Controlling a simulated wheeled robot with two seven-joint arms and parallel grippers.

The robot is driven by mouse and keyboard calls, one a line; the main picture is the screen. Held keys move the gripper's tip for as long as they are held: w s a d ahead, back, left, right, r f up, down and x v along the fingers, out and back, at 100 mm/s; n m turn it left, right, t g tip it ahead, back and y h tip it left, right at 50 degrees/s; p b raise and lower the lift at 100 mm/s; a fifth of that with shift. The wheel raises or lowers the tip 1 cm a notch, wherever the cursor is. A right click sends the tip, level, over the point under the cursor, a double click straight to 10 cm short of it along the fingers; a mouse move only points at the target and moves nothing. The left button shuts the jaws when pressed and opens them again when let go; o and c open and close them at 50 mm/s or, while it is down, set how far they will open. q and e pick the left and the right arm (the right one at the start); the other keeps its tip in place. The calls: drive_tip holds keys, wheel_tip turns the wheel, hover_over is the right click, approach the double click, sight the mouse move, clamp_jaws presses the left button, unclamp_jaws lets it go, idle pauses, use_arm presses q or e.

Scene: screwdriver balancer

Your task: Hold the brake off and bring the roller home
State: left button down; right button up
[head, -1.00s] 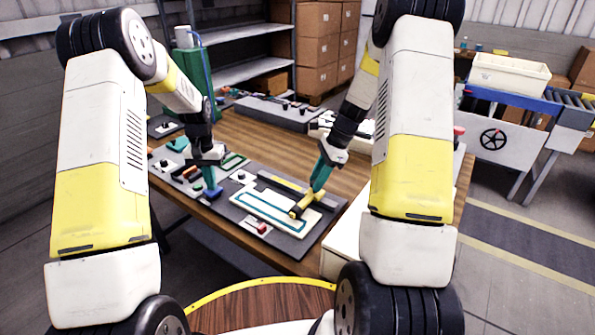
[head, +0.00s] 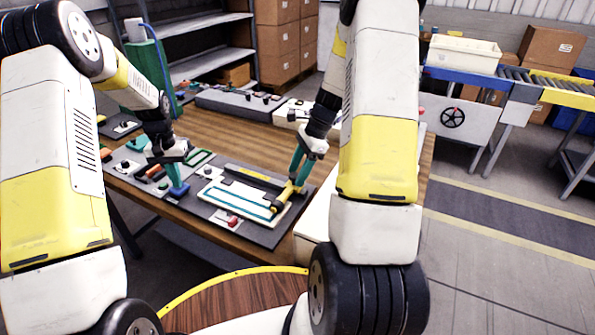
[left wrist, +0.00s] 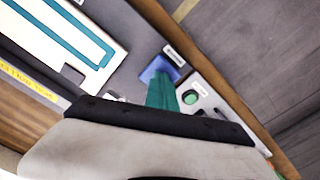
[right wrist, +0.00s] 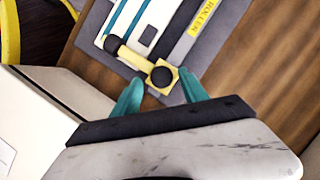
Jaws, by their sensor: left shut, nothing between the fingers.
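The roller (head: 286,199) is a yellow bar with dark round ends, lying across the right end of a white plate (head: 208,190) with a teal-outlined track. In the right wrist view its near dark-capped end (right wrist: 162,76) lies between the tips of my right gripper (right wrist: 163,80). Those teal fingers stand apart; contact is unclear. My left gripper (head: 177,185) is shut, its teal tip down on a blue block (left wrist: 157,69) at the board's front edge, seemingly touching it. The block may be the brake; its label is unreadable.
A red control (head: 232,221) sits in front of the plate. A yellow label strip (right wrist: 207,16) reads "ROLLER". A green button (left wrist: 190,97) is beside the blue block. A white box (right wrist: 45,125) stands close to my right gripper. Bare wood tabletop (head: 215,130) lies behind the boards.

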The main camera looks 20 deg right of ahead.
drive_tip(key=shift+r, duration=0.1)
use_arm(q)
drive_tip(key=shift+s, duration=0.1)
use_arm(e)
drive_tip(key=v, duration=1.2)
use_arm(q)
drive_tip(key=shift+r, duration=3.55)
